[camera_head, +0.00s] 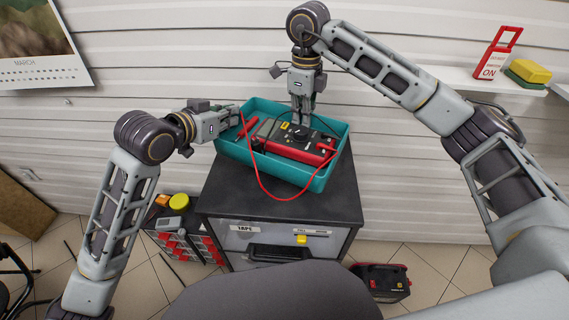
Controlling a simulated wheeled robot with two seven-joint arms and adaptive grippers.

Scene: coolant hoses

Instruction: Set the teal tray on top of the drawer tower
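The teal tray (325,180) is over the black top of the drawer tower (235,200), turned at a slight angle. I cannot tell whether its base rests on the top or is just above it. It holds a red and dark multimeter (290,148) with red leads; one lead loops over the front rim. My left gripper (235,116) is at the tray's left rim and looks shut on it. The fingertips are small and partly hidden.
A red-fronted organizer (190,248) stands left of the tower, with a yellow round item (179,201) on top. A dark red-topped battery-like box (382,282) is on the floor at right. A wall shelf (470,80) is at upper right. The tower's front top strip is bare.

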